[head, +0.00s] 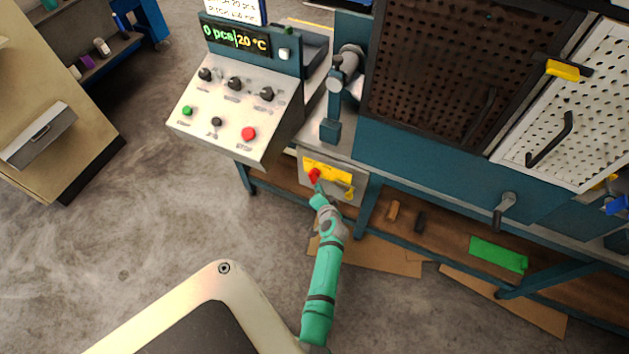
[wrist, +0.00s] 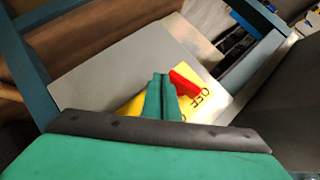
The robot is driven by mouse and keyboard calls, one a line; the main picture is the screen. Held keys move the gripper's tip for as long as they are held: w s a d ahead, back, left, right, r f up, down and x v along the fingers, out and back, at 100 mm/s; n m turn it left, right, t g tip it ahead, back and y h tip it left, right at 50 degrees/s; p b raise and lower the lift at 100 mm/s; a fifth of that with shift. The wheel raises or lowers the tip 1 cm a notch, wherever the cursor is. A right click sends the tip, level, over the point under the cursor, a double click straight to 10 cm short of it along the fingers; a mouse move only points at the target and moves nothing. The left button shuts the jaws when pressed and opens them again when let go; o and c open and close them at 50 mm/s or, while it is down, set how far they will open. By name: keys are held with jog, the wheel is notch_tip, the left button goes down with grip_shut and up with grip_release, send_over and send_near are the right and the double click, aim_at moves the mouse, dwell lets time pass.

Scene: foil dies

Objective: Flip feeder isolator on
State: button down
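The feeder isolator is a grey box (head: 347,198) under the machine's bench, with a yellow plate (head: 338,170) and a red handle (head: 314,175). In the wrist view the red handle (wrist: 184,82) lies slanted just right of my fingertips, over the yellow plate (wrist: 131,106), where black "OFF" lettering shows partly. My gripper (head: 319,187) is at the front of the box, close below the handle. In the wrist view the green fingers of my gripper (wrist: 161,78) are together with nothing visible between them. Whether they touch the handle I cannot tell. The fingers hide part of the plate.
A sloped control panel (head: 235,112) with knobs and a red stop button (head: 248,134) overhangs up and left of the isolator. A blue bench leg (head: 367,212) stands right of the box. Cardboard (head: 375,258) lies below. Open floor (head: 150,225) is at left.

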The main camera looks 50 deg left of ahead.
jog(key=shift+a+f, duration=0.2)
jog(key=shift+f, duration=0.3)
dwell(0.4)
jog(key=shift+w, duration=0.1)
dwell(0.3)
jog(key=shift+d, duration=0.1)
dwell(0.3)
dwell(0.7)
jog(key=s+d+r, duration=0.2)
jog(key=d, duration=1)
jog(key=shift+d, duration=0.4)
jog(key=shift+s, duration=0.15)
